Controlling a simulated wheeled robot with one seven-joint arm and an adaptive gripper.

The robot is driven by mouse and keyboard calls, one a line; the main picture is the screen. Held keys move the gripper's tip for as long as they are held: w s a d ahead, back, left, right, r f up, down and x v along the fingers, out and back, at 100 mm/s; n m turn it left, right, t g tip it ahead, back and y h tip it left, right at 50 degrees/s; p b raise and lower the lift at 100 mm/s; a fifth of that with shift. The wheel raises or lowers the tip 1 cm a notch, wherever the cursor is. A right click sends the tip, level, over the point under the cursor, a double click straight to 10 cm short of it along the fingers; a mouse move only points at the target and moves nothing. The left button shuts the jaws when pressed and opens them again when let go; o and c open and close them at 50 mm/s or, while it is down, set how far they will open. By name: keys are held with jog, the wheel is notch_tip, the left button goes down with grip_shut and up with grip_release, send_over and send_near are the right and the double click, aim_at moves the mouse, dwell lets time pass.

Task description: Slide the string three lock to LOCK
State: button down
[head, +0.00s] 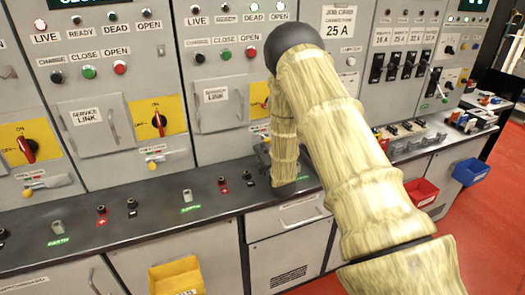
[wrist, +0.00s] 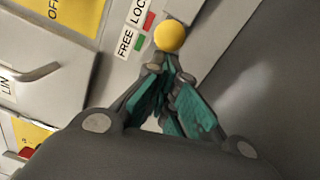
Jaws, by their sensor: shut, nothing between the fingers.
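The string three lock shows in the wrist view as a yellow ball knob (wrist: 169,37) beside a FREE / LOCK label (wrist: 131,30) with a green and a red mark. I cannot tell which mark the knob lines up with. My gripper (wrist: 167,65) is shut and empty, its teal-padded fingertips right at the knob; whether they touch it is unclear. In the head view my gripper (head: 262,152) is a dark shape low on the third panel, mostly behind my arm, and the lock there is hidden.
Neighbouring panels carry similar yellow knobs (head: 152,166) and red rotary switches (head: 158,122). A dark bench ledge (head: 150,212) with terminals runs below. Yellow (head: 177,277), red (head: 421,191) and blue (head: 470,171) bins hang on its front. The red floor (head: 490,225) at right is open.

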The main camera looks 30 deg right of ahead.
jog(key=a, duration=0.1)
jog(key=a+f+b, duration=0.1)
jog(key=s+a, duration=0.1)
jog(key=a, duration=0.1)
jog(key=shift+s+a+f+b, duration=0.1)
jog(key=shift+f+b, duration=0.05)
jog(key=shift+b, duration=0.25)
jog(key=b+v, duration=0.1)
jog(key=v, duration=0.3)
jog(key=b+v, duration=0.1)
jog(key=v, duration=0.4)
jog(key=shift+r, duration=0.2)
